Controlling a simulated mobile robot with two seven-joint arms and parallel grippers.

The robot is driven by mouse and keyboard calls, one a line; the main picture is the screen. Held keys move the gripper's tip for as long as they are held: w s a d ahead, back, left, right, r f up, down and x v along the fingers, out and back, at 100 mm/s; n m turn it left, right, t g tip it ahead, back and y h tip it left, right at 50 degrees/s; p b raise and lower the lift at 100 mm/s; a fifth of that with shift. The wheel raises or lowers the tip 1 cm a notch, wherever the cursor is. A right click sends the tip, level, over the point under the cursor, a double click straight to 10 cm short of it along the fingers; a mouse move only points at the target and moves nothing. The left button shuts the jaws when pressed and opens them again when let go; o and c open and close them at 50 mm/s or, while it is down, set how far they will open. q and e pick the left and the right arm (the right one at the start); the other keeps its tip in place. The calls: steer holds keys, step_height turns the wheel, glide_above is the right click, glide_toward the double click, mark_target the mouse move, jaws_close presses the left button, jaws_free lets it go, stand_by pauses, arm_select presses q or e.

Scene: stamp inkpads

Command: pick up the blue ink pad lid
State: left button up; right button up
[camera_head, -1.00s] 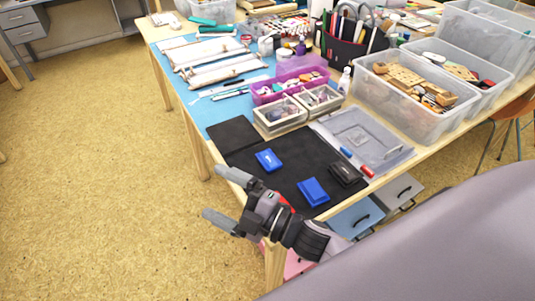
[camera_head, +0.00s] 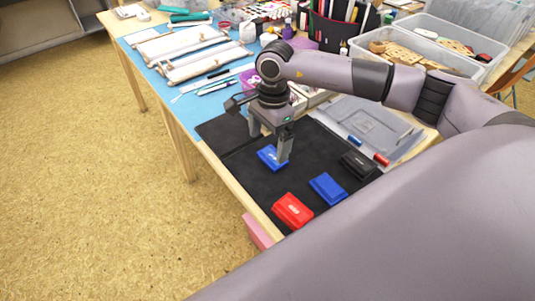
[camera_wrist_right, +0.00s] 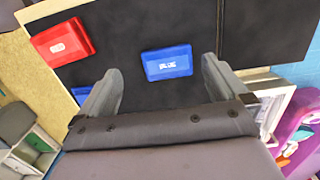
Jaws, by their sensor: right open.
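A blue ink pad (camera_head: 270,160) with a white mark on top lies on the black mat, partly covered by one finger. A second blue ink pad (camera_head: 327,188) lies nearer, to its right. My right gripper (camera_head: 268,138) points down just above the first blue pad, open and empty. In the right wrist view that blue pad (camera_wrist_right: 167,63) shows between the spread fingers, ahead of them. The second blue pad (camera_wrist_right: 80,92) is mostly hidden behind one finger there. I cannot tell lid from base. My left gripper is not in view.
A red ink pad (camera_head: 293,210) lies near the front table edge and a black one (camera_head: 359,164) lies to the right. A clear plastic lid (camera_head: 375,128) with a blue and a red marker lies beyond. The black mat (camera_head: 240,165) has bare room left of the pads.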

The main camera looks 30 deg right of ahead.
mark_target(271, 157)
steer(key=shift+w+d+r+h, duration=0.1)
steer(key=shift+w+d+h, duration=0.1)
steer(key=shift+d, duration=0.25)
steer(key=shift+w+d+r+h, duration=0.1)
steer(key=shift+d+h, duration=0.1)
steer(key=shift+d, duration=0.25)
steer(key=shift+w+d+f, duration=0.1)
steer(key=shift+d+f, duration=0.05)
steer(key=shift+d, duration=0.1)
steer(key=f, duration=0.4)
steer(key=f+p, duration=0.1)
steer(key=f, duration=0.1)
steer(key=shift+a+f, duration=0.25)
steer(key=shift+a, duration=0.15)
steer(key=c, duration=0.9)
